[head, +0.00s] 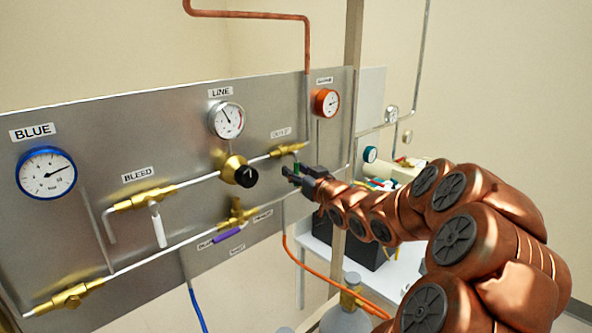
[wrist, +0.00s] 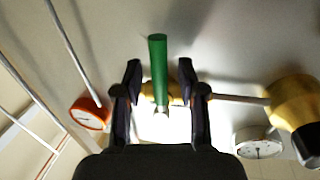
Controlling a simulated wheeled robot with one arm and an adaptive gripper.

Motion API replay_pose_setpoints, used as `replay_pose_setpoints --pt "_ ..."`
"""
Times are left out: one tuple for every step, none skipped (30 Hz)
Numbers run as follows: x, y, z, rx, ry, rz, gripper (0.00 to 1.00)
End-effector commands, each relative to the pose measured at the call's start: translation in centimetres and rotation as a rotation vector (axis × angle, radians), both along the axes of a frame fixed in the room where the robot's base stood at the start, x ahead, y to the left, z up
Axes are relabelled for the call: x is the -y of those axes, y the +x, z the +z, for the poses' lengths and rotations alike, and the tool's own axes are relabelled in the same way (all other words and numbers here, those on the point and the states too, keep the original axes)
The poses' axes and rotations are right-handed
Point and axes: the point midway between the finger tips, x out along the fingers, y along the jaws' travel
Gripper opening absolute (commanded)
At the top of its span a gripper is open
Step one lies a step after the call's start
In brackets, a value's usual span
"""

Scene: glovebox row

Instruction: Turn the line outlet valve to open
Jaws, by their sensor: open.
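The line outlet valve (head: 287,150) is a brass body on the thin pipe under the small, blurred label at the right of the panel. Its green lever (head: 296,168) hangs down, across the pipe, partly hidden by my gripper (head: 291,174). In the wrist view the green lever (wrist: 158,70) stands between the two dark fingers of my gripper (wrist: 159,68), with a gap on each side. The fingers are open. The brass valve body (wrist: 148,98) shows behind and between them, in bright light.
The black regulator knob (head: 246,176) sits left of my gripper, below the LINE gauge (head: 226,121). An orange gauge (head: 327,102) is above right. The bleed valve's white lever (head: 158,228) and a purple lever (head: 228,234) are further left. An orange hose (head: 300,262) hangs below.

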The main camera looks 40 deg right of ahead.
Motion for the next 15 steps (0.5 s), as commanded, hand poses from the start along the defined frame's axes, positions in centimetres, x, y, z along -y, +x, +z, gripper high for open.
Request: replay_pose_setpoints --pt "-0.01 0.10 0.02 0.000 0.000 0.000 0.40" --pt "0.00 0.13 0.01 0.000 0.000 0.000 0.40" --pt "0.00 0.14 0.01 0.000 -0.001 0.000 0.40" --pt "0.01 0.15 0.01 0.000 -0.001 0.000 0.40" --pt "0.01 0.14 0.01 0.000 -0.001 0.000 0.40" --pt "0.01 0.14 0.00 0.000 0.000 0.000 0.40" --pt "0.01 0.13 0.01 0.000 0.000 0.000 0.40" --pt "0.02 0.13 0.01 0.000 0.000 0.000 0.40" --pt "0.02 0.13 0.01 0.000 0.000 0.000 0.38" --pt "0.02 0.13 0.01 0.000 0.000 0.000 0.35" --pt "0.02 0.13 0.01 0.000 0.000 0.000 0.32" --pt "0.02 0.13 0.01 0.000 0.000 0.000 0.28" --pt "0.02 0.13 0.01 0.000 0.000 0.000 0.24" --pt "0.03 0.12 0.01 0.001 0.000 0.000 0.21" --pt "0.02 0.12 0.01 0.000 0.000 0.000 0.17"
